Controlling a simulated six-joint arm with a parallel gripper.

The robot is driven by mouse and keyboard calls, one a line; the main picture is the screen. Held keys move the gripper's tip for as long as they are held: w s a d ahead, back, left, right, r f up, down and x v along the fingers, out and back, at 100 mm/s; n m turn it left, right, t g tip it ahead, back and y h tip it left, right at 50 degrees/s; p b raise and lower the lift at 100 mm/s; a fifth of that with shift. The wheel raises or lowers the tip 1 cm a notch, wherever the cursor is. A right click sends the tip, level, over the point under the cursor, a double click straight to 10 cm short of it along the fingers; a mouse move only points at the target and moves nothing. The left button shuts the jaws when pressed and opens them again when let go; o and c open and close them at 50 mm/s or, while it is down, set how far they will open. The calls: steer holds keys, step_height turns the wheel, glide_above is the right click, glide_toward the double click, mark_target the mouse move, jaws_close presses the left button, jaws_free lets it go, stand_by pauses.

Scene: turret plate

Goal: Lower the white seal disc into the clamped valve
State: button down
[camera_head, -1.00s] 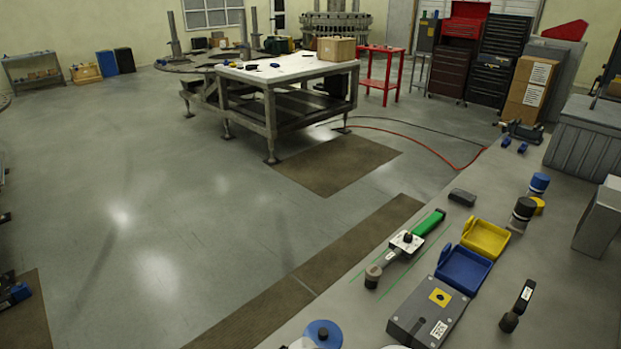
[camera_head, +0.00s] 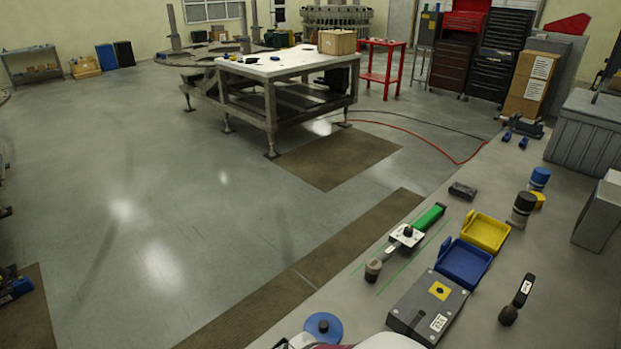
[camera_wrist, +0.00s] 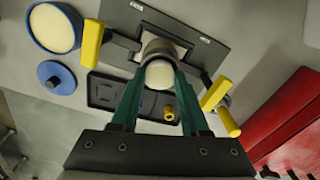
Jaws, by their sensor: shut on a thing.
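In the wrist view my gripper (camera_wrist: 159,72) is shut on the white seal disc (camera_wrist: 159,77), held between the tips of its two green fingers. The grey round valve (camera_wrist: 160,46) is just beyond the fingertips, over a dark clamp plate (camera_wrist: 188,24). The disc overlaps the near part of the valve in this view. I cannot tell whether it is above the valve or partly inside it. The fingers hide the valve's lower sides. Neither my gripper nor the valve can be made out in the head view.
Yellow clamp handles (camera_wrist: 92,43) stand left and right (camera_wrist: 228,122) of the fingers. A blue tub (camera_wrist: 54,27), its blue lid (camera_wrist: 56,77) and a dark tray (camera_wrist: 104,91) lie nearby. A red object (camera_wrist: 287,118) is at right. Blue and yellow bins (camera_head: 484,232) sit farther along the bench.

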steer(key=shift+c, duration=1.6)
jaws_free()
step_height(320, 180, up, 16)
steer(key=shift+d+f, duration=0.1)
steer(key=shift+f, duration=0.05)
